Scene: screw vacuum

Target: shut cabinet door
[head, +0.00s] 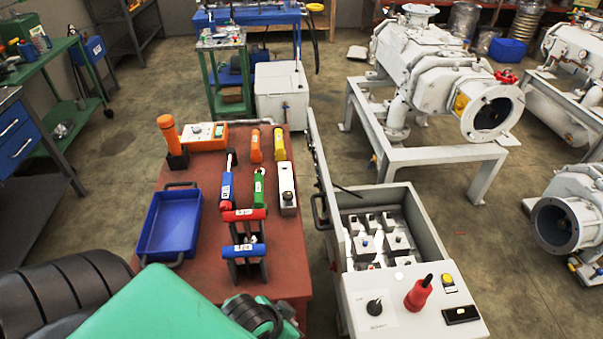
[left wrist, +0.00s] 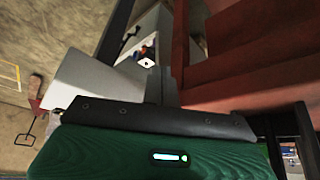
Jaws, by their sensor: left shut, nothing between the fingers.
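The cabinet (head: 425,219) is a pale grey box with an open top, right of the red table in the head view. Its door (head: 318,165) stands open and upright along the cabinet's left side, with a dark handle (head: 320,211) facing the table. My left arm enters at bottom left in the head view, but its fingertips are hidden there. In the left wrist view my left gripper (left wrist: 168,85) is shut and empty, low beside the table's red side. A pale panel (left wrist: 95,84) shows left of it; I cannot tell whether it is the door. My right gripper is not in view.
The red table (head: 212,268) holds a blue tray (head: 170,222), an orange box (head: 203,135) and several tools. The cabinet front has a red switch (head: 418,292). Grey pump machinery (head: 440,75) stands behind the cabinet.

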